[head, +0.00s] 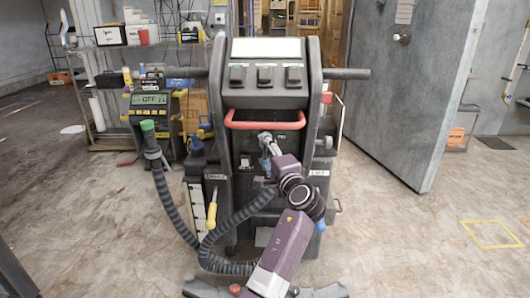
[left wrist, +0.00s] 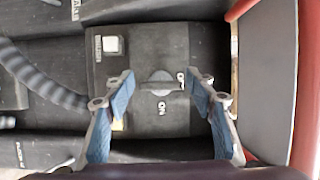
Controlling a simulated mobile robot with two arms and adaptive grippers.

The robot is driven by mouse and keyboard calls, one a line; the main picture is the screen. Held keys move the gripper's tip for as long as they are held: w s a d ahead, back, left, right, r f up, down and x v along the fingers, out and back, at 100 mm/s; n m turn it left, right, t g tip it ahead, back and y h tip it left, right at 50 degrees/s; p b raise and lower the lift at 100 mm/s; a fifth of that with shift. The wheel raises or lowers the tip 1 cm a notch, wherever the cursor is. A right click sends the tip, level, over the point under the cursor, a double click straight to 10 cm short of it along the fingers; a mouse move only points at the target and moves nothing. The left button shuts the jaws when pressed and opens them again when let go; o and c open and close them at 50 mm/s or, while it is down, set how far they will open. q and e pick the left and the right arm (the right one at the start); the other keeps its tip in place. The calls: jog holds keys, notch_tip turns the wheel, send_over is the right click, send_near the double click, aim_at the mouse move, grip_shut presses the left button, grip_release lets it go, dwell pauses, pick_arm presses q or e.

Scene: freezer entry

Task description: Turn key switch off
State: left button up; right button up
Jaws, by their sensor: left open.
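The key switch (left wrist: 160,85) is a round grey knob with a raised bar on a dark panel, in the middle of the left wrist view. Its bar lies roughly sideways in that view. A white ON label sits below it and a partly covered OFF label to its right. My left gripper (left wrist: 161,76) is open, with one blue finger on each side of the switch; I cannot tell if either touches it. In the head view my left gripper (head: 266,140) is at the machine's front, below the red handle, and hides the switch. My right gripper is not in view.
The dark machine (head: 267,94) has a red handle (head: 265,124) just above my gripper. A ribbed hose (head: 172,204) curves along its left side. A white square button (left wrist: 111,45) is near the switch.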

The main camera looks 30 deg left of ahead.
pick_arm(q)
jog(key=v, duration=0.7)
jog(key=shift+d+f, duration=0.1)
jog(key=shift+f, duration=0.05)
